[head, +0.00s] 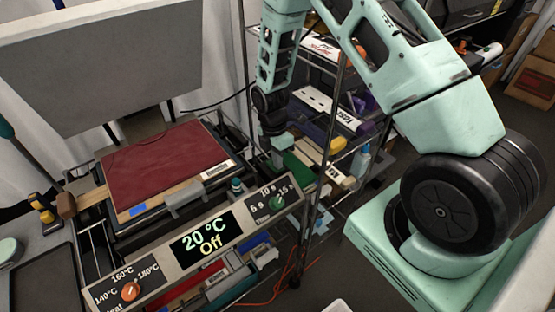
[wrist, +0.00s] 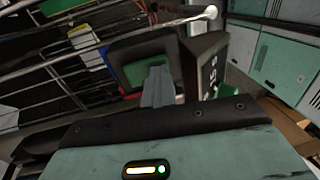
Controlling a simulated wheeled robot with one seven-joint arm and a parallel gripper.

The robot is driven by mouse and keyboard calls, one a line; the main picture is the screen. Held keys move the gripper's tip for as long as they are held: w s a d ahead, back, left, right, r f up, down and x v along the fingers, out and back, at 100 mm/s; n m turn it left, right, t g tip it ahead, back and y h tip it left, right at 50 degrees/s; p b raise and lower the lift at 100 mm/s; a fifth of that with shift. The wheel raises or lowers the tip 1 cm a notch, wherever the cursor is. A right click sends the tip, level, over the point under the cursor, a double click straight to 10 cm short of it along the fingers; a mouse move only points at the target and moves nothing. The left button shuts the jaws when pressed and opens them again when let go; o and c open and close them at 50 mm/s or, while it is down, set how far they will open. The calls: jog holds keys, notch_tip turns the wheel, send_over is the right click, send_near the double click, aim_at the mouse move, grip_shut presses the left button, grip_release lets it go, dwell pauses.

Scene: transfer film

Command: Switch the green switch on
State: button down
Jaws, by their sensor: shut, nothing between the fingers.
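The green switch (wrist: 138,72) is a green square in a dark frame beside the end of the press's control panel, in the wrist view. My gripper (wrist: 159,72) is shut and empty, its grey fingertips overlapping the switch's lower right part. I cannot tell whether they touch it. In the head view my gripper (head: 281,141) hangs above the right end of the control panel (head: 160,262), and the switch is not clearly distinguishable there. The panel's display (head: 207,232) reads "20 °C Off".
The heat press carries a dark red cloth (head: 165,163). A green time knob (head: 278,203) and an orange temperature knob (head: 130,291) sit on the panel. A wire shelf (head: 325,115) with boxes and bottles stands close behind my gripper.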

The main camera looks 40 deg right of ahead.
jog(key=shift+s+f, duration=0.15)
jog(key=shift+w, duration=0.2)
jog(key=shift+w, duration=0.8)
